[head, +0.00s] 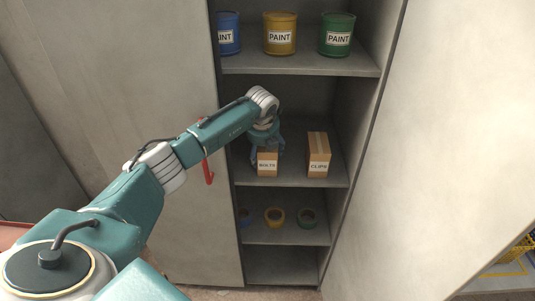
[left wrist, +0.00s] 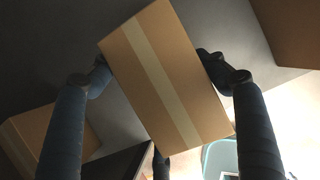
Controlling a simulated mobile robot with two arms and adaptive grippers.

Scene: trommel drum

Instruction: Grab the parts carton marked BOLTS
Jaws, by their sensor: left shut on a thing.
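The small brown carton marked BOLTS (head: 267,168) is at the middle shelf of the open cabinet, label facing out. My left gripper (head: 267,149) comes down over it from above and is shut on it, fingers on its two sides. In the left wrist view the taped top of this carton (left wrist: 166,75) fills the space between the two fingers (left wrist: 155,78). I cannot tell whether its bottom touches the shelf. My right gripper is not in view.
A taller carton marked CLIPS (head: 319,156) stands just right of it on the middle shelf (head: 300,182). Blue, yellow (head: 280,35) and green (head: 337,35) PAINT cans stand on the shelf above. Tape rolls (head: 275,217) lie below. Open doors (head: 440,140) flank the cabinet.

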